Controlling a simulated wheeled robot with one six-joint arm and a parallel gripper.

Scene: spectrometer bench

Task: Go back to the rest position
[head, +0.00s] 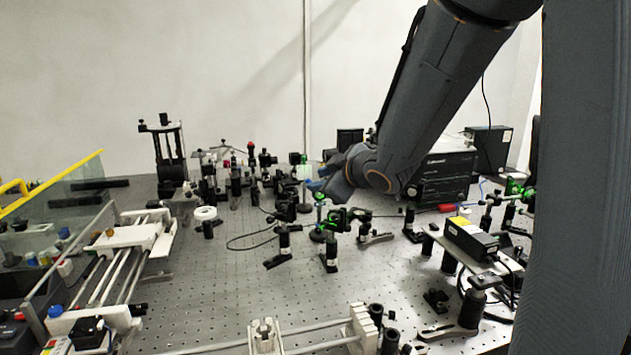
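My arm reaches down from the upper right over the optical table (215,285). Its end, my gripper (318,184), is small in the head view, above the middle of the table among the optics. Blue parts show at its tip. I cannot tell whether the fingers are open or shut, or whether they hold anything. A small pale green item (304,172) shows just left of the gripper; I cannot tell whether they touch. My wrist and forearm hide part of the bench behind them.
Posts and mounts crowd the table's back and middle. A black instrument box (445,178) stands behind my arm at right. A yellow-topped box (471,238) stands at the right. A white rail frame (130,238) is at left.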

